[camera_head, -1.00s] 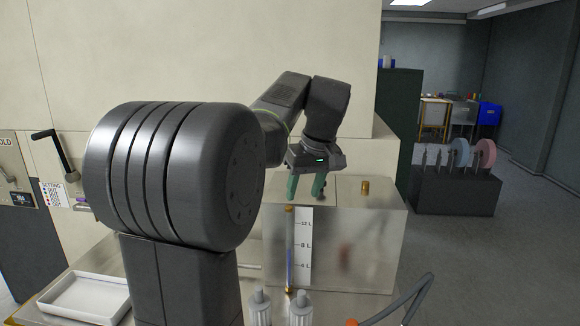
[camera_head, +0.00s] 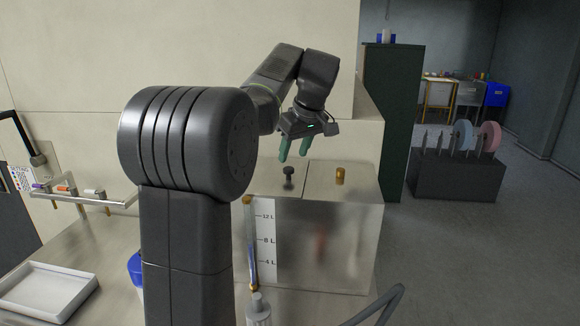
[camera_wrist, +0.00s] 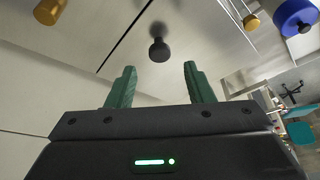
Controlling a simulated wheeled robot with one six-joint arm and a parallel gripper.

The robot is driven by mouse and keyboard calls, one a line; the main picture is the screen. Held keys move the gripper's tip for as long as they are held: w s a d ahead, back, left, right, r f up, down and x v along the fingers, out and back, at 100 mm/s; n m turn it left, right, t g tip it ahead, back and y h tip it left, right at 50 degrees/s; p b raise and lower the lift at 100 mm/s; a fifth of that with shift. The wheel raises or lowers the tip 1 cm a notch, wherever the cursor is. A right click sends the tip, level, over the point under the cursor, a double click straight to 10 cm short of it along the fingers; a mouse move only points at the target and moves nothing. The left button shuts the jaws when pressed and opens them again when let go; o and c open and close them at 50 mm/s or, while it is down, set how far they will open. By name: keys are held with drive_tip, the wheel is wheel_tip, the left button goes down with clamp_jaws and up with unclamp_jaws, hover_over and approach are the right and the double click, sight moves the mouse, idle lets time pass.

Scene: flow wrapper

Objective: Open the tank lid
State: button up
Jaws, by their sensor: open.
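The metal tank (camera_head: 325,235) stands at the middle right in the head view, with a level scale marked in litres on its front. Its top is split by a seam. A black knob (camera_head: 289,175) stands on the left part, the tank lid (camera_head: 268,178). A brass fitting (camera_head: 340,175) stands on the right part. My gripper (camera_head: 294,150) is open and empty, above the knob and apart from it. In the wrist view the black knob (camera_wrist: 158,49) lies beyond the fingertips, roughly between them, and the brass fitting (camera_wrist: 48,11) is at the top left.
A white tray (camera_head: 48,292) lies at the lower left. A rail with small valves (camera_head: 85,196) is on the wall side. A hose (camera_head: 385,303) curves at the front right. A dark green cabinet (camera_head: 393,120) and a stand with reels (camera_head: 455,172) stand behind to the right.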

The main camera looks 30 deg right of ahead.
sight(288, 168)
drive_tip(key=x, duration=0.5)
drive_tip(key=shift+s, duration=0.1)
drive_tip(key=shift+r, duration=0.1)
clamp_jaws()
